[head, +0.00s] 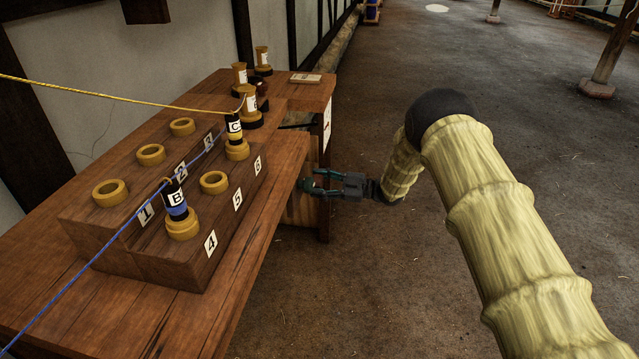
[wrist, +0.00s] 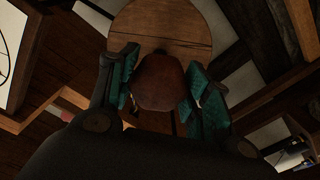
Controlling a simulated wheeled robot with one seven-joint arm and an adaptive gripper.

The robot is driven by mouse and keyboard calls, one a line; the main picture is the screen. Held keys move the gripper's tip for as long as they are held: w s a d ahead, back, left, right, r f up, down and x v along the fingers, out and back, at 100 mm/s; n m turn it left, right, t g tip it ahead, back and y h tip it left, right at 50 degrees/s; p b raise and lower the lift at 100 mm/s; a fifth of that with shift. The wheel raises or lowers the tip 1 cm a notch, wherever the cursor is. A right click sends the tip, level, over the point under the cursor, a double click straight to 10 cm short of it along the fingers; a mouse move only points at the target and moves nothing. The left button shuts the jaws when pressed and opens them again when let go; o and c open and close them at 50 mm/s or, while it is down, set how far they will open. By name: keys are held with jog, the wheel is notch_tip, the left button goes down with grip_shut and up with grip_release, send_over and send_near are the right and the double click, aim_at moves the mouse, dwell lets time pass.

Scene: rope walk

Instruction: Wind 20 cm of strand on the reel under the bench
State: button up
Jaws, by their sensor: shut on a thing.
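My gripper (head: 308,185) reaches in under the right edge of the bench (head: 170,315) in the head view. In the wrist view my gripper (wrist: 160,98) has its teal-padded fingers on both sides of a brown rounded knob (wrist: 161,82) and is shut on it. Behind the knob is a round wooden disc (wrist: 190,22), which looks like the reel's face. In the head view a wooden piece of the reel (head: 301,208) shows under the bench just below my gripper; most of the reel is hidden by the bench top. The strand on the reel cannot be made out.
On the bench stands a stepped block (head: 120,262) with numbered rings and bobbins B (head: 176,199) and C (head: 234,127). A blue strand (head: 85,258) and a yellow strand (head: 110,91) run to them. More bobbins stand at the back. The floor (head: 400,290) right of the bench is clear.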

jog(key=o, duration=1)
jog(key=shift+o, duration=0.2)
jog(key=s+d, duration=0.2)
jog(key=d, duration=1)
jog(key=shift+s, duration=0.15)
